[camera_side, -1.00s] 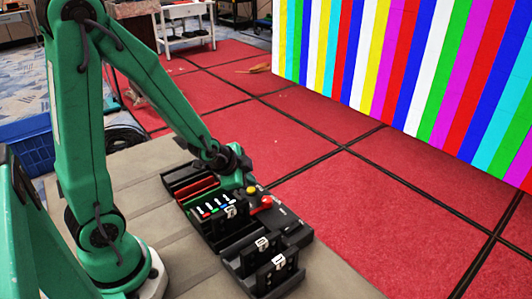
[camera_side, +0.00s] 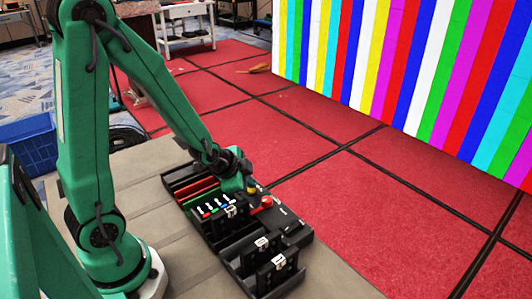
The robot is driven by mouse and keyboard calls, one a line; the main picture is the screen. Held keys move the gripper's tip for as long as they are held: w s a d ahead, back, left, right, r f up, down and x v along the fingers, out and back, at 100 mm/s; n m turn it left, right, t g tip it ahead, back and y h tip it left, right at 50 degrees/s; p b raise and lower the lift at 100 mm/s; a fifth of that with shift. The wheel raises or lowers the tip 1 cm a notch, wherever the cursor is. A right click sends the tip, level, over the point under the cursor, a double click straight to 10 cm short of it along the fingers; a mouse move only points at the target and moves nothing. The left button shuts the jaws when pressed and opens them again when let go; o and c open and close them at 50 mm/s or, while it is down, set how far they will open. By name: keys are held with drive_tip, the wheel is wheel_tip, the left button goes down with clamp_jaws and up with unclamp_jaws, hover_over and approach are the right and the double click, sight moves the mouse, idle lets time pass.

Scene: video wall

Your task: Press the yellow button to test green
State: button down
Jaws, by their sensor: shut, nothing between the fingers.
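The yellow button (camera_side: 251,189) sits on the black control box (camera_side: 290,229), behind and left of a red button (camera_side: 267,201). My gripper (camera_side: 247,183) is shut and empty, its tip right at the yellow button. The gripper partly covers the button's upper left side, and I cannot tell whether the tip touches it or whether the button is pushed down. The video wall (camera_side: 410,70) shows vertical stripes of many colours.
A black tray (camera_side: 232,262) beside the box holds black blocks with white labels (camera_side: 278,261), a red piece (camera_side: 197,190) and small coloured parts. A blue crate (camera_side: 25,148) stands at the left. Red floor mats (camera_side: 400,210) lie open to the right.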

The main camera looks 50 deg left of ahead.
drive_tip(key=shift+f, duration=0.35)
idle(0.6)
drive_tip(key=shift+r, duration=0.85)
drive_tip(key=shift+r, duration=0.1)
drive_tip(key=shift+r, duration=2.4)
